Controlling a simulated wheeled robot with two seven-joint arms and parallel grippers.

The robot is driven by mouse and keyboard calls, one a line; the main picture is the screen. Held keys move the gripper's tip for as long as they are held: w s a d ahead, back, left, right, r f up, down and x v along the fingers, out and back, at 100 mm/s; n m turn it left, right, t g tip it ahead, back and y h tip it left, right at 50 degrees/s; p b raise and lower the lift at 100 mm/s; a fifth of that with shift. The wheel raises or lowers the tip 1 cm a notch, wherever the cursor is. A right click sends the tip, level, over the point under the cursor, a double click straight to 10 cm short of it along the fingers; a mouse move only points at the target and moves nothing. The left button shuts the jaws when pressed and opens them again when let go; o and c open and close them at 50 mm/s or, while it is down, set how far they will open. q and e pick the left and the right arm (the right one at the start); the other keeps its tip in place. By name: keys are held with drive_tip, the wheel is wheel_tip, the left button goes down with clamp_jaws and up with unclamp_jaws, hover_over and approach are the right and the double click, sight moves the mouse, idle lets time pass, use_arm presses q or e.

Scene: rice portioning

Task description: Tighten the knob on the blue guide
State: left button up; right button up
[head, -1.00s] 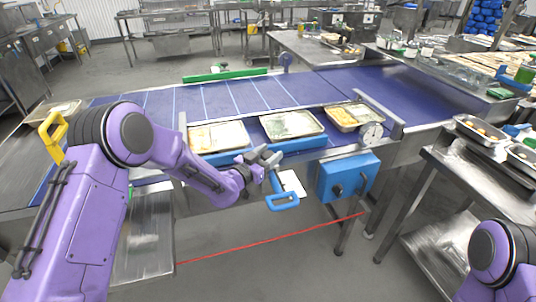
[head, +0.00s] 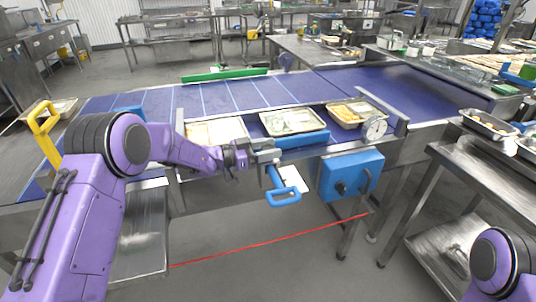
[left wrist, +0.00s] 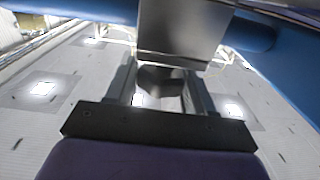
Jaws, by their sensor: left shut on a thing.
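The blue guide (head: 302,140) runs along the front edge of the conveyor, in front of the trays. In the left wrist view, blue parts (left wrist: 255,36) cross the top. My left gripper (head: 262,153) is at the guide's front side, level with it. In the left wrist view, its fingers (left wrist: 160,88) are shut around a small dark faceted knob (left wrist: 160,78), under a grey metal block (left wrist: 185,28). The gripper hides the knob in the head view. My right gripper is out of view; only part of my right arm shows.
A blue control box (head: 350,176) and a round dial (head: 375,129) are to the right. Food trays (head: 290,121) stand on the blue belt (head: 400,92). A green bar (head: 225,75) lies at the belt's far side.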

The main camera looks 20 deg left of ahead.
use_arm(q)
drive_tip(key=shift+m+g+h+b, duration=0.6)
drive_tip(key=shift+m+g, duration=0.1)
drive_tip(key=shift+g, duration=0.2)
drive_tip(key=o, duration=1)
